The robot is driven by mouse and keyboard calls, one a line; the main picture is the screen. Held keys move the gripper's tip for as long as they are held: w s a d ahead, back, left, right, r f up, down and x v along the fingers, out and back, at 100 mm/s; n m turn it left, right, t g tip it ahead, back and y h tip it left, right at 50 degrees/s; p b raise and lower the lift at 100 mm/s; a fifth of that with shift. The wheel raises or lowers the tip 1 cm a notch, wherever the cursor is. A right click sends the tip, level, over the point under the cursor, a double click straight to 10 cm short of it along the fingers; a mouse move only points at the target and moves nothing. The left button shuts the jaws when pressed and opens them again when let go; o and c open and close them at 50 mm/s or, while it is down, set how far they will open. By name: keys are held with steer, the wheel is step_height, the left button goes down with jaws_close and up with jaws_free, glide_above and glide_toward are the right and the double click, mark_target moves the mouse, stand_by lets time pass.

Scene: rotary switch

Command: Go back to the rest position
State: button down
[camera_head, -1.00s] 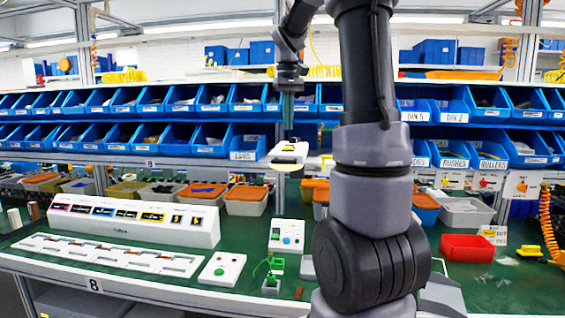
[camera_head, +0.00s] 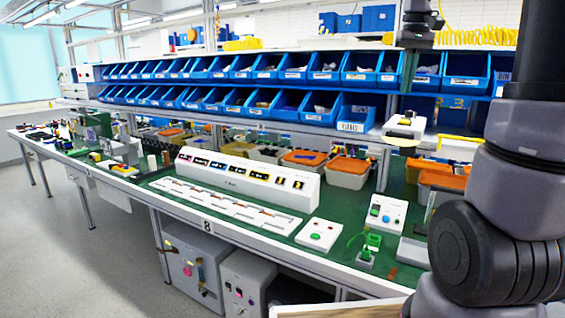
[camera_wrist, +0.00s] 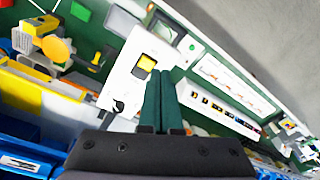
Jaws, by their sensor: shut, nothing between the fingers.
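My gripper (camera_head: 406,88) points down above a white box (camera_head: 399,131) at the right of the head view. Its dark green fingers are together with nothing between them; they also show in the wrist view (camera_wrist: 160,84). The fingers look clear of the knob. The exact height of the gripper over the box is hard to tell.
Blue bins (camera_head: 290,68) line the shelves behind the gripper. On the green bench (camera_head: 330,236) stand a long white display panel (camera_head: 240,178), a button box (camera_head: 318,234) and a box with a blue knob (camera_head: 385,213). Open floor (camera_head: 80,255) lies at the left.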

steer(key=s+a+f+m+t+y, duration=0.1)
steer(key=s+a+f+t, duration=0.1)
steer(key=s+a, duration=0.3)
steer(key=s+a+f+m+t, duration=0.2)
steer(key=s+a+t, duration=0.2)
steer(key=s, duration=0.7)
steer(key=shift+s+a+f+y, duration=0.2)
steer(key=shift+s+a+y, duration=0.2)
steer(key=shift+a, duration=0.65)
